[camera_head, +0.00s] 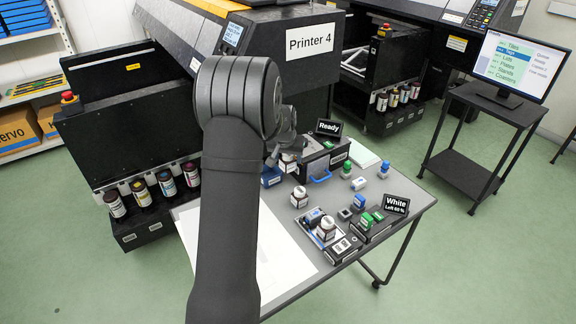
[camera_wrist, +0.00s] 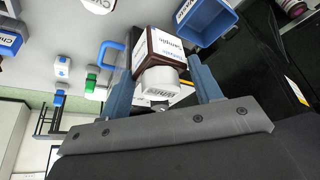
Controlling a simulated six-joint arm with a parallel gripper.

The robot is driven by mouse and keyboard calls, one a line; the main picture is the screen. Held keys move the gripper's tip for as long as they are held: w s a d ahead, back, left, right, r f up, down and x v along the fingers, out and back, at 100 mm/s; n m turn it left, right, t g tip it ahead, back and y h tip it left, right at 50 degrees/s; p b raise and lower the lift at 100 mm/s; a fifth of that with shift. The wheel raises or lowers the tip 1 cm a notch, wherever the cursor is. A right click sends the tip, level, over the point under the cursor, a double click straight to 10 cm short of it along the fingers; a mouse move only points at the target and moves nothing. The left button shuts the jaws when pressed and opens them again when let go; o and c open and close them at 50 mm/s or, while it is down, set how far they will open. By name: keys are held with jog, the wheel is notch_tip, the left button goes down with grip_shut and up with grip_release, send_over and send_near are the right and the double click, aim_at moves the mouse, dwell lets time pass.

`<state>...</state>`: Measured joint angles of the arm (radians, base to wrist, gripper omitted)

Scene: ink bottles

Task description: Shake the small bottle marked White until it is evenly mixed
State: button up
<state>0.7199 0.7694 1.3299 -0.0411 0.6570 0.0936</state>
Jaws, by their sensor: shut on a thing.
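My gripper (camera_wrist: 165,78) is shut on a small dark brown bottle (camera_wrist: 153,50) with a white cap and a white label. In the head view the held bottle (camera_head: 288,166) shows small beyond my arm, above the table in front of the black box with the Ready display. My arm hides part of it. Two other white-capped bottles are on the table: one stands alone (camera_head: 299,198), and one is in a tray (camera_head: 326,229).
The Ready box (camera_head: 322,165) has a blue handle. A blue bin (camera_head: 271,176) is beside it. Blue and green stamp-like items and a White display (camera_head: 396,204) stand at the right. A white sheet (camera_head: 280,255) covers the table's near left. Printer 4 (camera_head: 290,60) stands behind.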

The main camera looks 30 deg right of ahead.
notch_tip(320, 180, up, 5)
jog(key=shift+r, duration=0.15)
notch_tip(320, 180, down, 7)
jog(key=shift+d+r, duration=0.1)
jog(key=shift+r, duration=0.35)
